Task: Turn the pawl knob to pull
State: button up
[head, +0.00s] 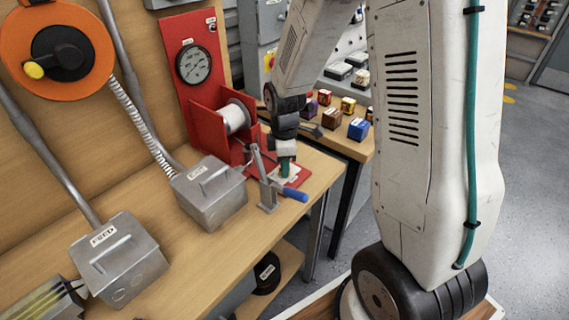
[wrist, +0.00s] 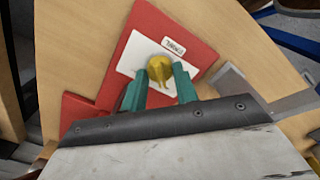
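The yellow pawl knob (wrist: 159,71) shows in the wrist view on a white plate (wrist: 133,62) fixed to a red base (wrist: 142,22). A small white label sits beyond the knob; its print is too small to read surely. My gripper (wrist: 160,70) is open, with one teal finger on each side of the knob and a narrow gap showing. Whether either finger touches it I cannot tell. In the head view my gripper (head: 286,167) points down over the red base (head: 303,174), and the knob is hidden behind it.
A red spool stand (head: 208,123) with a gauge panel rises behind. Grey boxes (head: 210,193) and (head: 120,260) occupy the bench to the left. Small coloured boxes (head: 332,118) stand on the farther table.

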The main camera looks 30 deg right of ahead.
jog(key=shift+m, duration=0.3)
jog(key=m, duration=0.3)
jog(key=shift+m, duration=0.4)
jog(key=m, duration=0.9)
jog(key=shift+m, duration=2.3)
jog(key=o, duration=1)
jog(key=shift+c, duration=0.2)
